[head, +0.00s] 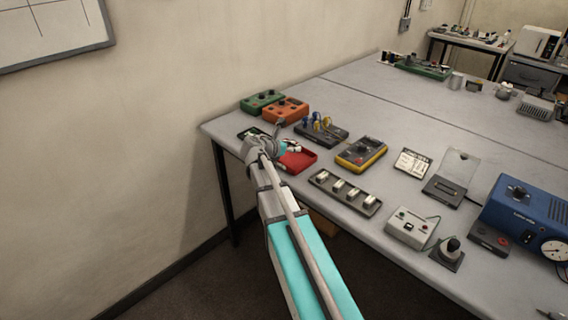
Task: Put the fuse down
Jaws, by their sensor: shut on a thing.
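My gripper (277,142) is over the left end of the grey workbench (380,110), just left of a red tray (301,162). My gripper is shut, and the fuse in it is too small and too hidden by the gripper and wrist to make out. The red tray lies close to the bench's front edge, partly hidden by my arm. Small white and dark items show at the tray's back edge. I cannot tell whether the gripper touches the tray.
Green (262,101) and orange (286,111) boxes stand behind the gripper. A block with yellow and blue plugs (321,131), a yellow meter (361,154) and a dark strip with several pale cylinders (345,193) lie to the right. The bench's middle back is clear.

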